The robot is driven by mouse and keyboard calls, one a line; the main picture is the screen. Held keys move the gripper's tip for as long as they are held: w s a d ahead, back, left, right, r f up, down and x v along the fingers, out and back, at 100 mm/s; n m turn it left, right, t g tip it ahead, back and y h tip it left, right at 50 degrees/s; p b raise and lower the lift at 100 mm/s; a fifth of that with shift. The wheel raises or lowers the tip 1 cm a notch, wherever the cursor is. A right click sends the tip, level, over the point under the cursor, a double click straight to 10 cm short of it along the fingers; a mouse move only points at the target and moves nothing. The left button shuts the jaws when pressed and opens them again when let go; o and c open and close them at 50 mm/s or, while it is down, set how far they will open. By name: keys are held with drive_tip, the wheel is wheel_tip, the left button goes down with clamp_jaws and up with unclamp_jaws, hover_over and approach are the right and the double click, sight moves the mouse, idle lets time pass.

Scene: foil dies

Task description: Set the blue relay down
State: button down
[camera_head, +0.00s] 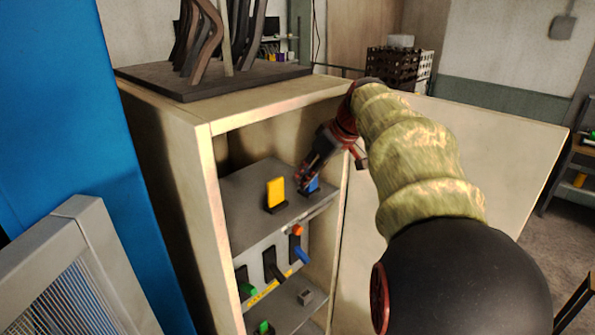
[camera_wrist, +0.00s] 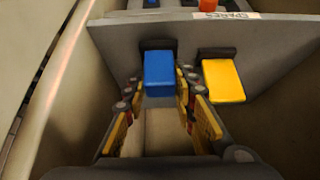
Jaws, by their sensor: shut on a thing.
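The blue relay (camera_wrist: 159,72) is between the fingers of my gripper (camera_wrist: 155,98) in the wrist view. My gripper is shut on it. In the head view the blue relay (camera_head: 313,184) shows only in part behind my gripper (camera_head: 304,180), over the grey shelf (camera_head: 243,208) inside the cabinet. A dark piece sits at the relay's far end. I cannot tell whether the relay touches the shelf. A yellow relay (camera_head: 276,192) stands on the shelf to the left in the head view; it is to the right in the wrist view (camera_wrist: 223,80), apart from my gripper.
The cabinet's side wall (camera_head: 187,180) and open door (camera_head: 480,150) flank the shelf. Below it, a panel carries an orange piece (camera_head: 297,230), a blue piece (camera_head: 302,255) and a green piece (camera_head: 246,288). A label (camera_wrist: 226,15) marks the shelf edge.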

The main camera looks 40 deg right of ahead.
drive_tip(key=shift+w+a, duration=0.1)
drive_tip(key=shift+w, duration=0.35)
drive_tip(key=shift+w+a+r+p, duration=0.15)
drive_tip(key=shift+w+p, duration=0.25)
drive_tip(key=shift+w, duration=0.85)
drive_tip(key=shift+x, duration=0.95)
drive_tip(key=shift+s, duration=0.2)
drive_tip(key=shift+w+f, duration=0.1)
drive_tip(key=shift+f, duration=0.15)
drive_tip(key=c, duration=1.5)
unclamp_jaws()
drive_tip(key=shift+o, duration=0.2)
drive_tip(key=shift+r, duration=0.1)
